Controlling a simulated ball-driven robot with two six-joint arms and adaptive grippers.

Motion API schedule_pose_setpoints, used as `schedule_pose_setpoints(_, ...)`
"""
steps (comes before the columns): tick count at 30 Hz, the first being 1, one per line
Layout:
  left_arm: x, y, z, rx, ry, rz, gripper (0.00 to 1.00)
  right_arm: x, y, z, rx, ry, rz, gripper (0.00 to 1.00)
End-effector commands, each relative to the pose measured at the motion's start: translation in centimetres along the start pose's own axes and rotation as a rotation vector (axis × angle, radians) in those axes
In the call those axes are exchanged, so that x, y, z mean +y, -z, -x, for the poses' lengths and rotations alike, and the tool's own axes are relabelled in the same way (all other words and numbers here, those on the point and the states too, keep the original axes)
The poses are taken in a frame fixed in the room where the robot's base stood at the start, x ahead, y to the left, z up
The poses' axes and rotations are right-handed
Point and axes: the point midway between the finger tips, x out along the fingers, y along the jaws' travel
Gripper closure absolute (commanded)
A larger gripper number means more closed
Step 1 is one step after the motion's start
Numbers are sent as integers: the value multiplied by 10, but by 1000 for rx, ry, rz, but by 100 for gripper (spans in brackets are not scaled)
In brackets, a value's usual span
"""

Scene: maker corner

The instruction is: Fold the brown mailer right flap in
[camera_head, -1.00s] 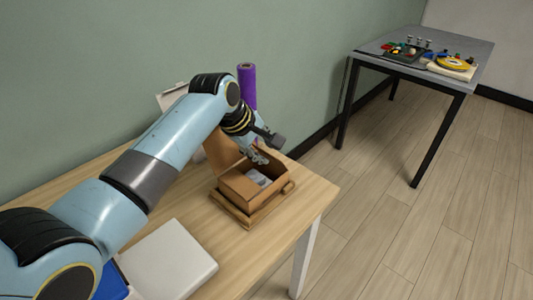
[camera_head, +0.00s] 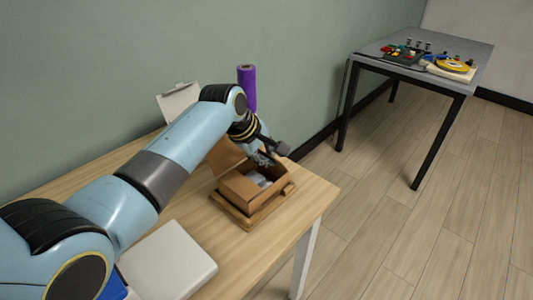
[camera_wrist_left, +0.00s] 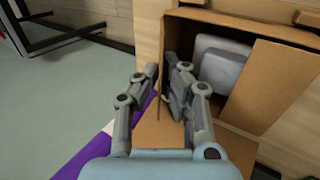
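The brown mailer (camera_head: 240,188) is an open cardboard box with its lid raised at the back left. It also shows in the left wrist view (camera_wrist_left: 265,95), with pale grey items (camera_wrist_left: 222,62) inside. My left gripper (camera_head: 264,158) is at the box's far right edge. In the left wrist view its two fingers (camera_wrist_left: 157,78) stand apart, with a thin upright cardboard edge (camera_wrist_left: 158,108) showing between them; I cannot tell whether they touch it. The right flap is mostly hidden by the gripper in the head view. My right gripper is out of view.
A light grey flat case (camera_head: 170,262) lies at the front. A second table (camera_head: 375,47) holds small items farther back.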

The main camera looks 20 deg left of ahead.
Motion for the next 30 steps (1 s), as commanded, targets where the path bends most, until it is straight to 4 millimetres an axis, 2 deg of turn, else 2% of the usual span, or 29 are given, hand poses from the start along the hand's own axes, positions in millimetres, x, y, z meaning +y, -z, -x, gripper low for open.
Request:
schedule_pose_setpoints(4, -4, 0, -1, -1, -36, 0, 100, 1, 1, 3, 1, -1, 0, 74)
schedule_pose_setpoints(8, -11, -1, -2, -3, -154, 0, 100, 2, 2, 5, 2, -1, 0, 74)
schedule_pose_setpoints(11, -18, 0, -6, -1, -279, 1, 100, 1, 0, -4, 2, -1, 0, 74)
schedule_pose_setpoints(16, -24, 0, -10, -1, -445, 0, 100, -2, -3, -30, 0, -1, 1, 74)
schedule_pose_setpoints(29, -20, 0, -5, 0, -498, 0, 100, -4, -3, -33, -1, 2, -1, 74)
schedule_pose_setpoints(30, -20, 0, -5, 0, -497, 0, 95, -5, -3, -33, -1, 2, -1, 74)
